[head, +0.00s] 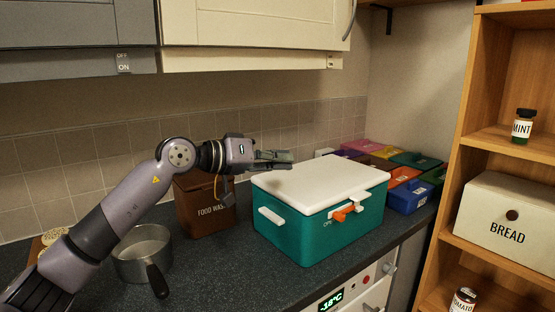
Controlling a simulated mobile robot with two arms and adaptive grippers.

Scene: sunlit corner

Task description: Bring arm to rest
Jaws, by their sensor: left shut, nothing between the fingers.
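My left arm comes in from the left and reaches over the counter. Its gripper (275,157) is shut and empty, pointing right, at the back left corner of the white lid of a teal cool box (300,235). I cannot tell whether the fingers touch the lid or hover above it. The lid lies closed on the box, and an orange latch (347,211) shows on its front. My right gripper is not in view.
A brown food waste bin (208,215) stands behind the arm, and a metal saucepan (142,255) stands at left. Colourful boxes (408,192) fill the back right corner. Wall cupboards (255,25) hang above. A wooden shelf (490,140) holds a bread bin (508,222) and jars.

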